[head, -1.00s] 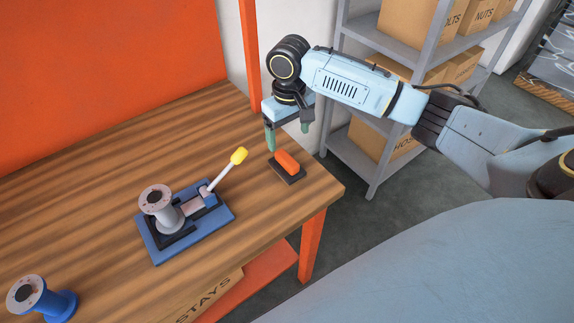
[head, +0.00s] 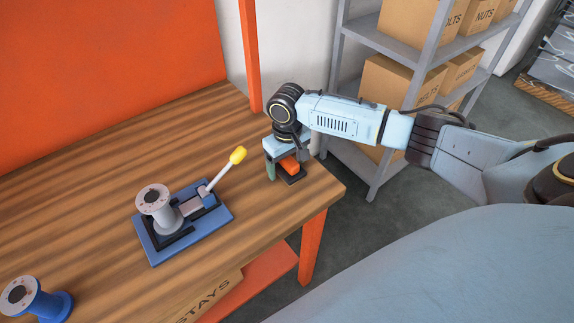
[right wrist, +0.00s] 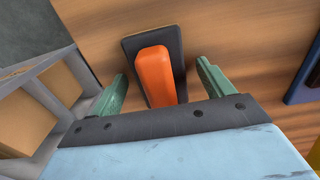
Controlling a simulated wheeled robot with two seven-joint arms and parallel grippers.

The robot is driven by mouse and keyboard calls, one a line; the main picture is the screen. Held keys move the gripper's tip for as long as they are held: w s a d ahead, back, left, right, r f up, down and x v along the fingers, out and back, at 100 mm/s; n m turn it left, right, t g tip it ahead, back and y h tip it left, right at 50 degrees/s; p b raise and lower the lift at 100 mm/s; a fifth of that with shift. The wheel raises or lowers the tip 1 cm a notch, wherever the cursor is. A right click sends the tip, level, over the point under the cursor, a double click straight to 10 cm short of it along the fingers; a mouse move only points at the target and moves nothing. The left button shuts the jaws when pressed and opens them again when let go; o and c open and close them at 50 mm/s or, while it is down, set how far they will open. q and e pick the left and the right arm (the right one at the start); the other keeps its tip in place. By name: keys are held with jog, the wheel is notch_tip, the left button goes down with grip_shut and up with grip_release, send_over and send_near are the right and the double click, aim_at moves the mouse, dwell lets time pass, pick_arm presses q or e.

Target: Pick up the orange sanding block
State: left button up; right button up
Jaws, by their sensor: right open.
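The orange sanding block (head: 289,165) sits on a dark base (head: 291,178) near the right end of the wooden bench. It also shows in the right wrist view as an orange handle (right wrist: 155,75) on its dark base (right wrist: 135,42). My right gripper (head: 286,170) is over the block, with one green finger on each side. In the right wrist view the open fingers (right wrist: 163,84) stand apart from the orange handle, with a gap on both sides. My left gripper is not in view.
A blue fixture (head: 222,222) with a grey spool (head: 154,207) and a yellow-tipped lever (head: 237,156) stands left of the block. A blue spool (head: 50,304) is at the lower left. A grey shelf with boxes (head: 396,83) stands beyond the bench's right edge.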

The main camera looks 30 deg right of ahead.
jog(key=c, duration=1.1)
notch_tip(320, 180, up, 10)
jog(key=shift+r+p, duration=0.1)
jog(key=shift+p, duration=0.55)
